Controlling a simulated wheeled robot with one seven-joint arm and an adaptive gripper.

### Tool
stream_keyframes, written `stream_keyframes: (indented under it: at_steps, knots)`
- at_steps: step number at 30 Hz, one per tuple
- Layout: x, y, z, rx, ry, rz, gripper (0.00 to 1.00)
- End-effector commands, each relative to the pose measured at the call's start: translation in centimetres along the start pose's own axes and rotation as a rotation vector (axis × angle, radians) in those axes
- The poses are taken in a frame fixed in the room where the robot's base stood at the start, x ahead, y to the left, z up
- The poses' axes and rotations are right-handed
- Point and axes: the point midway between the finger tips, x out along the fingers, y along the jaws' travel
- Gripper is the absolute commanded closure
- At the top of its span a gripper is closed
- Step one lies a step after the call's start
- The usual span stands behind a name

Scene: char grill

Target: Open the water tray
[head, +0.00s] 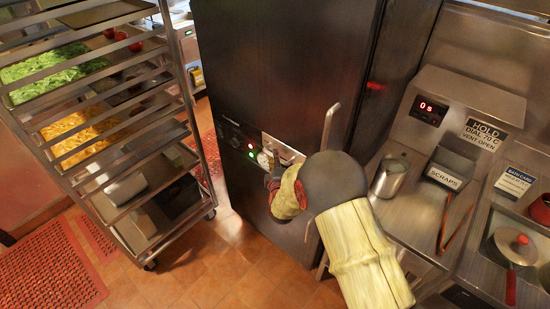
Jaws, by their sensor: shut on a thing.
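A tall dark steel cabinet (285,60) stands in the middle of the head view. On its front is a control panel (236,138) with small red and green lights, and to its right a bright steel strip (284,149) that looks like the water tray's front. A round white gauge (263,159) sits just below and left of it. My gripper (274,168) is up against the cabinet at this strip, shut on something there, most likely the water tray. My wrist and arm hide the grip and the lower right of the strip.
A wheeled rack (190,120) with food trays stands at left. At right is a steel counter (405,215) with a metal jug (390,177), tongs (455,228) and a lidded pan (518,245). A vertical handle (329,125) stands out from the cabinet close to my arm.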

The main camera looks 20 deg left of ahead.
Motion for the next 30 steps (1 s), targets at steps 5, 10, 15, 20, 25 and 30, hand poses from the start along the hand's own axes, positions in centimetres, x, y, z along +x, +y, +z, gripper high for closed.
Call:
stream_keyframes:
  at_steps: [5,10,15,20,25,30]
  knots:
    - [0.0,-0.1,0.0,0.000,0.000,-0.001,1.00]
    - [0.0,-0.1,0.0,0.001,0.000,-0.001,1.00]
    - [-0.2,-0.2,-0.2,0.001,0.000,-0.002,1.00]
    - [-1.6,-0.6,-1.7,0.000,0.003,-0.003,1.00]
    - [-4.4,-1.4,-4.5,0.000,0.006,-0.004,1.00]
    - [-7.5,-2.3,-7.6,-0.001,0.005,-0.004,1.00]
